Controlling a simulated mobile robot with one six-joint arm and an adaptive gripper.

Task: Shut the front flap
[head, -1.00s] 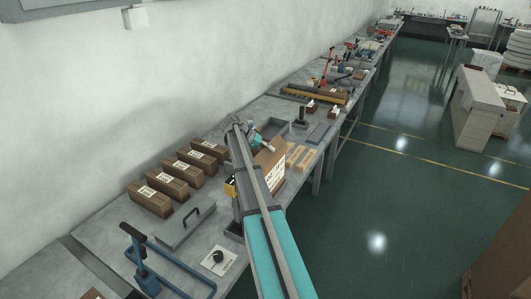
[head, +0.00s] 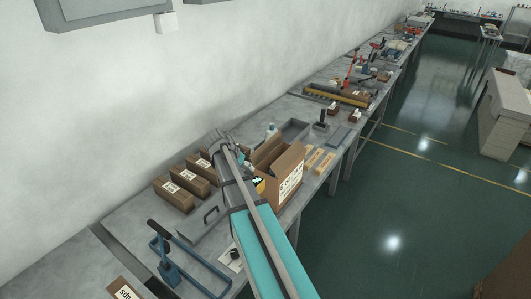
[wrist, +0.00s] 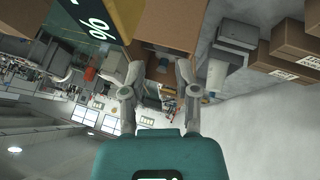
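A brown cardboard carton (head: 291,178) with a white printed label stands open on the workbench, just right of my arm. Raised flaps show at its top; which one is the front flap I cannot tell, as my arm hides its left side. In the wrist view brown cardboard (wrist: 172,22) fills the top middle, beyond the fingertips. My gripper (wrist: 159,66) is open, its two fingers apart with nothing between them. In the head view its fingers are too small and hidden to make out. Whether a finger touches the carton I cannot tell.
Long brown boxes (head: 174,194) lie left of my arm.

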